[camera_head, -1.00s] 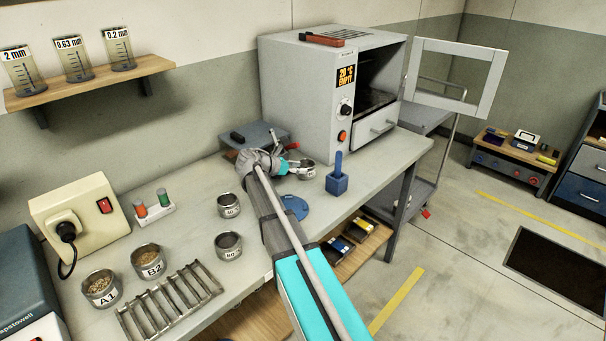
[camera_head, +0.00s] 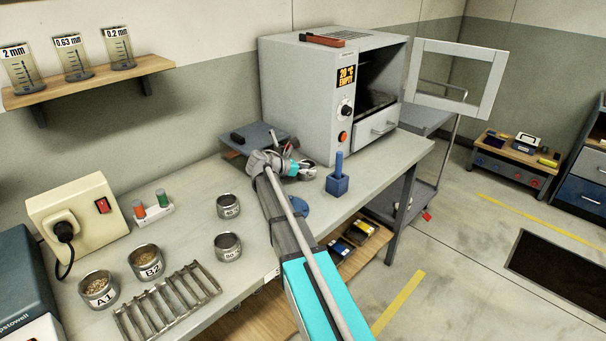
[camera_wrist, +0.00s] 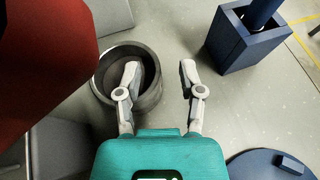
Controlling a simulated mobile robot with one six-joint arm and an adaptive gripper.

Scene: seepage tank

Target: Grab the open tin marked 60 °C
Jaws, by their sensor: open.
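An open, empty-looking metal tin (camera_wrist: 107,96) stands on the bench in the wrist view. No label on it shows there; in the head view my arm's end largely covers it. My gripper (camera_wrist: 160,68) is open, its fingers apart. It also shows in the head view (camera_head: 301,171). In the wrist view the left finger overlaps the tin's mouth and the right finger is beside it over bare bench; I cannot tell how high they are. Two more open tins, a rear one (camera_head: 229,206) and a front one (camera_head: 228,247), stand left of my arm with labels too small to read surely.
A blue block with an upright handle (camera_head: 338,183) stands right of my gripper. A blue disc (camera_wrist: 268,165) lies near it. The oven (camera_head: 325,100) stands behind, its door open. Filled tins A1 (camera_head: 99,290) and B2 (camera_head: 146,262) and a metal rack (camera_head: 168,301) are at left.

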